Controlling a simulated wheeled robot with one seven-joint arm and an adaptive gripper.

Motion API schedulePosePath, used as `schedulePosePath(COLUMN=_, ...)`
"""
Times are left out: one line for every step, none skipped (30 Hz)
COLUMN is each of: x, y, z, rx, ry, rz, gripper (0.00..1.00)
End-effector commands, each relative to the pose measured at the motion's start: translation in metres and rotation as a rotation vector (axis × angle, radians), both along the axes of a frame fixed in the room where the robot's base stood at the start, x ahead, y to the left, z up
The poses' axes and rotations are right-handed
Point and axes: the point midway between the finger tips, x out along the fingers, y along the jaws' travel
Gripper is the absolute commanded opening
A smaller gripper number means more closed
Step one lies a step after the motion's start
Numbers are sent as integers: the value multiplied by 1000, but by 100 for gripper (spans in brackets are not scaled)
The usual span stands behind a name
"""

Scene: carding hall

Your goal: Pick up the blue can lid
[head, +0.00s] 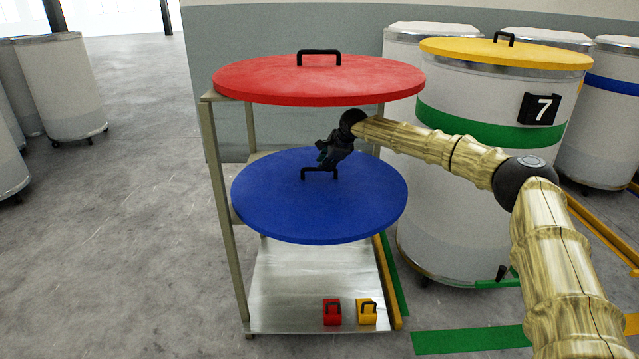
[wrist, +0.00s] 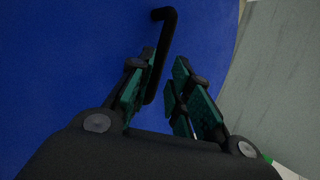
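The blue can lid (head: 290,215) is a large round disc with a black bar handle (head: 320,171) on top. It lies flat at the middle level of a metal rack, overhanging its front. My gripper (head: 328,155) is just above the handle. In the wrist view my gripper (wrist: 165,62) is open, with green-padded fingers apart over the blue lid (wrist: 60,70). The black handle (wrist: 163,50) runs into the gap between the fingers, close to the left one. Whether a finger touches it, I cannot tell.
A red lid (head: 270,78) lies on the rack's top level, above and close to my gripper. Small red (head: 332,313) and yellow (head: 367,315) blocks with handles sit on the bottom shelf (head: 300,280). A can with a yellow lid (head: 480,52) stands right, near my arm.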

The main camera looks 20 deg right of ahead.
Motion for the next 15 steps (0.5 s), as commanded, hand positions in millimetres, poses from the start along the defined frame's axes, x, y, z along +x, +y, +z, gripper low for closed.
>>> schedulePosePath(x=1, y=1, z=-3, rx=0, ry=0, rz=0, gripper=20)
schedulePosePath(x=2, y=2, z=-5, rx=0, ry=1, rz=1, gripper=20)
schedulePosePath(x=4, y=4, z=-9, rx=0, ry=1, rz=1, gripper=20)
schedulePosePath(x=6, y=5, z=-12, rx=0, ry=2, rz=1, gripper=20)
schedulePosePath(x=8, y=6, z=-16, rx=-1, ry=3, rz=1, gripper=20)
schedulePosePath(x=11, y=8, z=-21, rx=-1, ry=3, rz=1, gripper=20)
schedulePosePath(x=13, y=10, z=-24, rx=-1, ry=3, rz=1, gripper=20)
schedulePosePath(x=15, y=12, z=-27, rx=0, ry=2, rz=1, gripper=20)
schedulePosePath(x=18, y=12, z=-30, rx=-1, ry=1, rz=0, gripper=20)
schedulePosePath(x=20, y=13, z=-33, rx=-1, ry=2, rz=0, gripper=20)
schedulePosePath(x=22, y=13, z=-35, rx=-1, ry=2, rz=0, gripper=20)
schedulePosePath(x=24, y=14, z=-38, rx=-1, ry=2, rz=0, gripper=20)
schedulePosePath(x=25, y=14, z=-39, rx=-1, ry=2, rz=0, gripper=20)
schedulePosePath(x=26, y=15, z=-40, rx=-1, ry=1, rz=1, gripper=20)
schedulePosePath(x=27, y=15, z=-41, rx=-2, ry=1, rz=1, gripper=20)
